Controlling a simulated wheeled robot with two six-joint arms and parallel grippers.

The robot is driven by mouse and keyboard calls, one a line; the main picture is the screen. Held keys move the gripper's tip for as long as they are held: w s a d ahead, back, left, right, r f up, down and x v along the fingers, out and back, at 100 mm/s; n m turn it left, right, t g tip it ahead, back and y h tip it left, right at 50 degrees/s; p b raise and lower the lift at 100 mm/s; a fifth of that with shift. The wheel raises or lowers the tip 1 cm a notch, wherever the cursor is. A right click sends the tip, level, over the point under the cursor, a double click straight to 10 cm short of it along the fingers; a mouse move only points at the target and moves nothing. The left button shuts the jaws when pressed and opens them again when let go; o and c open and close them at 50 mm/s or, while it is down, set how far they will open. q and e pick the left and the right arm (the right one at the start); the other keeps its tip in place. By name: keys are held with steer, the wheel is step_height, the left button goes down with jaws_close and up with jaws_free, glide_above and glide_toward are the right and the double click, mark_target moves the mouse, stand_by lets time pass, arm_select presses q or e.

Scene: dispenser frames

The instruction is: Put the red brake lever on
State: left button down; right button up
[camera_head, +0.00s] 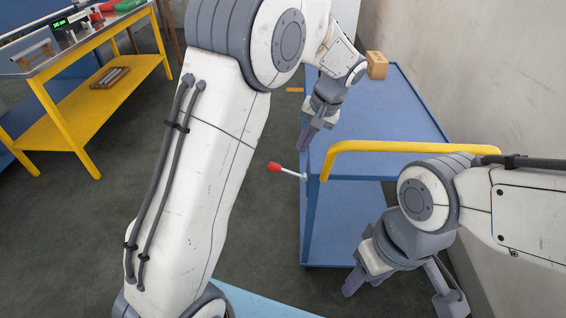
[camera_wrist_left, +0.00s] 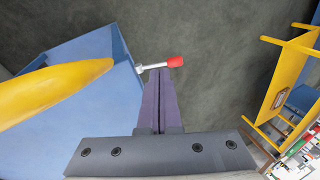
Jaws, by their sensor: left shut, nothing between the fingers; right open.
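The brake lever, a thin pale rod with a red knob (camera_head: 274,167), sticks out from the left side of the blue cart (camera_head: 309,225), knob end slightly higher in the head view. In the left wrist view the red knob (camera_wrist_left: 175,62) lies just beyond my fingertips, to their right, and the rod passes across in front of them. My left gripper (camera_head: 305,147) is shut and empty, pointing down above the lever by the cart's edge. Its shut fingers (camera_wrist_left: 158,75) show in the wrist view; I cannot tell whether they touch the rod. My right gripper (camera_head: 400,290) is open and empty at lower right.
The cart's yellow handle (camera_head: 410,147) runs along its near end, close to the lever. A small tan box (camera_head: 376,65) stands on the cart's far end. A wall is at right. A yellow workbench (camera_head: 95,85) stands at far left, with open floor between.

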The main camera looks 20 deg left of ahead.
mark_target(276, 165)
arm_select(q)
steer(key=shift+n+y, duration=0.8)
steer(key=shift+n, duration=0.1)
steer(key=w, duration=0.1)
steer(key=w+a+f, duration=0.1)
steer(key=w, duration=0.1)
steer(key=w+a, duration=0.1)
steer(key=w, duration=0.1)
steer(key=shift+w+a+f, duration=0.1)
steer(key=shift+w+f, duration=0.05)
steer(key=shift+f, duration=0.1)
steer(key=shift+f, duration=0.1)
steer(key=x, duration=1.4)
